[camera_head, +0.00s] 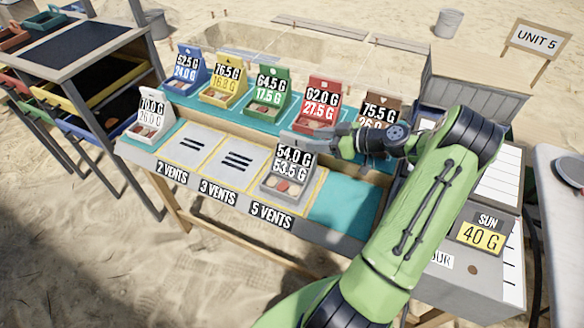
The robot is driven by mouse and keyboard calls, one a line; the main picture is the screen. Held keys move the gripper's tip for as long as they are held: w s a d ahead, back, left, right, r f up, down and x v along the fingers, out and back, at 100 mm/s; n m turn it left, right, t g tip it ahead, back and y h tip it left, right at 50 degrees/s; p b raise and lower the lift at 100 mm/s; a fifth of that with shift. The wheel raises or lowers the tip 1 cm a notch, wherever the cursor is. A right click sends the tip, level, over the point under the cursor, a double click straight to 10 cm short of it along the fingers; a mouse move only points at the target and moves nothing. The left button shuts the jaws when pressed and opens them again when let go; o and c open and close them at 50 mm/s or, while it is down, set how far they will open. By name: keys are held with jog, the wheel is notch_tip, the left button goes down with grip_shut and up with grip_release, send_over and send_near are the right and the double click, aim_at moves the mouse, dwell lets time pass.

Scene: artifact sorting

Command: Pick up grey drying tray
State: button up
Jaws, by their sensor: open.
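The grey drying tray (273,194) stands on the 5 VENTS space of the sorting table. My gripper (318,138) is above and behind the tray from this view, near the front of the red tray. It points left, is open, and looks empty. It appears apart from the grey tray. My green arm reaches in from the lower right and hides part of the table's right side.
Blue (186,76), yellow (222,91), green (267,103), red (315,116) and brown (380,110) trays line the back shelf. A white tray (150,128) stands at left. The 2 VENTS and 3 VENTS spaces are empty. A SUN 40 G box (480,232) is at right.

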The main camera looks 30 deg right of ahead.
aim_at(303, 139)
jog(key=b+x, duration=0.1)
jog(key=x, duration=0.6)
jog(key=shift+a+r, duration=0.1)
jog(key=shift+a, duration=0.05)
jog(key=shift+r, duration=0.1)
grip_shut()
dwell(1.0)
